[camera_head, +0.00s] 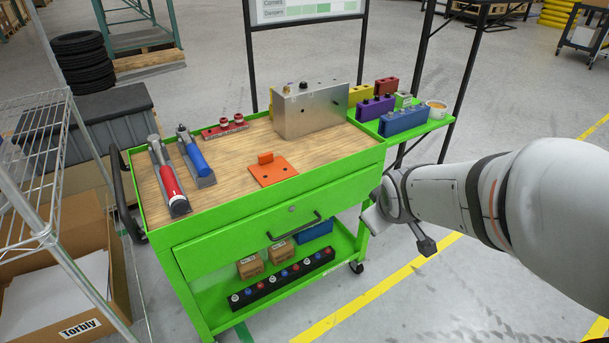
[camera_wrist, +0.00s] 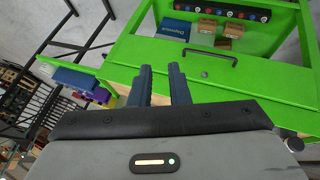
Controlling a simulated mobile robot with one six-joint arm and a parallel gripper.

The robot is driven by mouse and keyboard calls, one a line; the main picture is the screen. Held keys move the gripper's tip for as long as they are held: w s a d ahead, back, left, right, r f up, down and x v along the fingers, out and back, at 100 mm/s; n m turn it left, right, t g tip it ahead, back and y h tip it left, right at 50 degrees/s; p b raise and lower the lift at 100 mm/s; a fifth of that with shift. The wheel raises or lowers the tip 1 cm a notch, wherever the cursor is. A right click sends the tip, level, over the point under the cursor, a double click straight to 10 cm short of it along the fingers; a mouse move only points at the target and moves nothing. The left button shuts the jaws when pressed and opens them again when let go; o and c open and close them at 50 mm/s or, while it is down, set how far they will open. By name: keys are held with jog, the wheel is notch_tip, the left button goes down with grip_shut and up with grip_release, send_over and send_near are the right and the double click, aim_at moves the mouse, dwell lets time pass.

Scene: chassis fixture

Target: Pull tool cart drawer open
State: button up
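The green tool cart (camera_head: 152,227) has a wide drawer (camera_head: 240,240) that looks shut under its wooden top. A black bar handle (camera_head: 293,229) runs across the drawer front, below a small round lock. The wrist view shows the cart upside down, with the handle (camera_wrist: 212,53) ahead and right of my fingers. My gripper (camera_wrist: 160,68) is open, with an empty gap between its two dark fingers. In the head view my gripper is beside the cart's right front corner, apart from the handle; its fingertips are not clear there.
On the cart top lie a red tool (camera_head: 171,185), a blue tool (camera_head: 197,160), an orange bracket (camera_head: 272,170) and a metal box (camera_head: 312,110). A side shelf (camera_head: 432,124) holds coloured blocks. The lower shelf (camera_head: 225,315) holds boxes. Floor in front is clear.

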jog(key=w+a+f+n+t+y+b, duration=0.2)
jog(key=w+a+f+n+t+b, duration=0.15)
jog(key=w+f+n+b, duration=0.8)
jog(key=n+t+y+b, duration=0.3)
jog(key=n+y+b, duration=0.3)
jog(key=y+b, duration=0.15)
send_near(300, 229)
jog(key=r+x, duration=0.1)
jog(key=x, duration=0.3)
jog(key=shift+g, duration=0.25)
jog(key=x, duration=0.4)
jog(key=f+b+x, duration=0.1)
jog(key=x, duration=0.2)
jog(key=shift+d, duration=0.15)
jog(key=shift+c, duration=0.3)
grip_shut()
